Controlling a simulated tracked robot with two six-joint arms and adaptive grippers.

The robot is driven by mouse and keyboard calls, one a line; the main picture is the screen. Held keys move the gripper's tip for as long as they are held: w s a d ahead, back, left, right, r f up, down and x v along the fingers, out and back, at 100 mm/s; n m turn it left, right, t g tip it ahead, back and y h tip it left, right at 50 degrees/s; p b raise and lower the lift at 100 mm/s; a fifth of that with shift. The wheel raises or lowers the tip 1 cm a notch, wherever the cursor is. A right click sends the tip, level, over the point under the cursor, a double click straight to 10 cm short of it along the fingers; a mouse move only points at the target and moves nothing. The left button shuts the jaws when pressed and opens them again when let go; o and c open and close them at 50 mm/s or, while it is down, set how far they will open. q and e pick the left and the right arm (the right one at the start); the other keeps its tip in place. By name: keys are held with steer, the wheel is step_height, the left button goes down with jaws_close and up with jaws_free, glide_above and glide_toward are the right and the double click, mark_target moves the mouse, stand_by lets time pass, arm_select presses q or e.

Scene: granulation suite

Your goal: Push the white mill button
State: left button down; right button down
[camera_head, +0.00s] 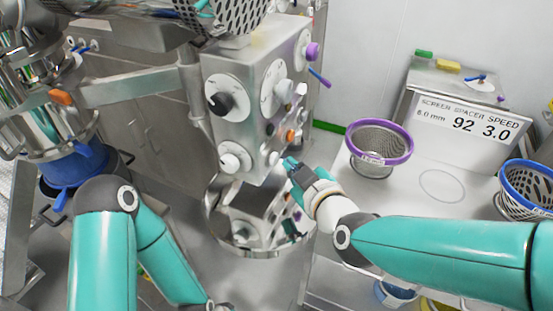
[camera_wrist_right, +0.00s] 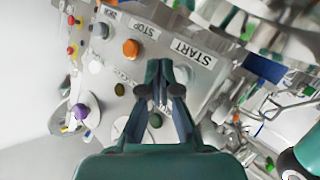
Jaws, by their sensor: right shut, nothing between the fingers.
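The steel mill control box (camera_head: 252,60) stands at the centre of the head view, with dials and small buttons. In the right wrist view its panel (camera_wrist_right: 212,40) carries START and STOP labels. A pale button (camera_wrist_right: 183,73) shows by the START label, partly hidden behind my fingertips. An orange button (camera_wrist_right: 131,47) sits by the STOP label. My right gripper (camera_head: 289,163) is shut and empty, pointing at the panel's lower part. Its closed fingertips (camera_wrist_right: 160,68) appear close to the pale button; I cannot tell if they touch. My left gripper is out of view; only its arm shows.
A purple-rimmed screen basket (camera_head: 380,140) and a blue-rimmed one (camera_head: 528,188) stand on the white table right of the box. A sign (camera_head: 468,122) reads screen, spacer and speed.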

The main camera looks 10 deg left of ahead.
steer(key=shift+a, duration=0.2)
stand_by(0.4)
steer(key=shift+w+a+r, duration=0.1)
steer(key=shift+a, duration=0.15)
